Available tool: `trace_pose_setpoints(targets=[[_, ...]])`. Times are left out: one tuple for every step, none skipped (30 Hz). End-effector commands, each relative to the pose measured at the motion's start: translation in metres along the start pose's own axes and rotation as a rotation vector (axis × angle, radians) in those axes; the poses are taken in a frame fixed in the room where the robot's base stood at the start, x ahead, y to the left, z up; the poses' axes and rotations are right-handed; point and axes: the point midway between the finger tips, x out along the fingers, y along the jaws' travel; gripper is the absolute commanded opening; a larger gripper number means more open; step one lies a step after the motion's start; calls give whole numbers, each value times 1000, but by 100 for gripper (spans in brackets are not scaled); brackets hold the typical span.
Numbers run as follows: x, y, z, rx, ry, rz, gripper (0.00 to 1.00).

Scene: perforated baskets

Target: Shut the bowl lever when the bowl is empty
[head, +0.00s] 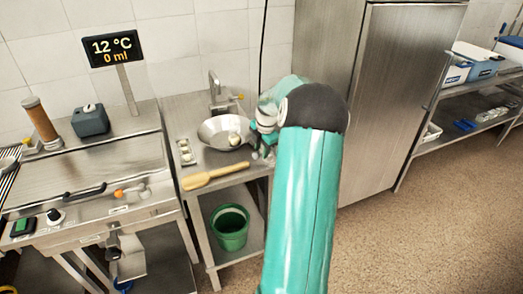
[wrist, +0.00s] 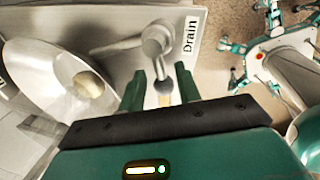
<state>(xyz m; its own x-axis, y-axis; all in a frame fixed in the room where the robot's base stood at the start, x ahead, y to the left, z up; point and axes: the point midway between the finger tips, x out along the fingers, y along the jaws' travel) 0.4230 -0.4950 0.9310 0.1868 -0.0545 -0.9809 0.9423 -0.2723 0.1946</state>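The metal bowl (head: 213,128) sits on the steel counter beside my gripper. In the wrist view the bowl (wrist: 42,62) is at the left, with a pale rounded thing (wrist: 89,85) inside; I cannot tell what that is. My gripper (wrist: 160,90) is open, green fingers apart on both sides of the lever; I cannot tell whether either touches. In the head view my arm hides the lever.
A wooden paddle (head: 215,175) lies along the counter's front edge. A green bucket (head: 230,229) stands on the shelf below. A tap (head: 213,86) rises behind the bowl. A tall steel cabinet (head: 395,100) stands to the right.

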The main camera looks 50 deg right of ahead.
Motion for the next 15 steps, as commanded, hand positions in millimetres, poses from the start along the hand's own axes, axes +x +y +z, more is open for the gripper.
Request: trace_pose_setpoints(targets=[[4, 0, 0, 0, 1, -1, 33], [6, 0, 0, 1, 0, 0, 33], [7, 0, 0, 1, 0, 0, 33], [8, 0, 0, 1, 0, 0, 33], [8, 0, 0, 1, 0, 1, 33], [8, 0, 0, 1, 0, 1, 33], [8, 0, 0, 1, 0, 1, 33], [8, 0, 0, 1, 0, 1, 33], [8, 0, 0, 1, 0, 1, 33], [8, 0, 0, 1, 0, 1, 33], [8, 0, 0, 1, 0, 1, 33], [8, 0, 0, 1, 0, 1, 25], [8, 0, 0, 1, 0, 0, 20], [8, 0, 0, 1, 0, 0, 14], [8, 0, 0, 1, 0, 0, 6]])
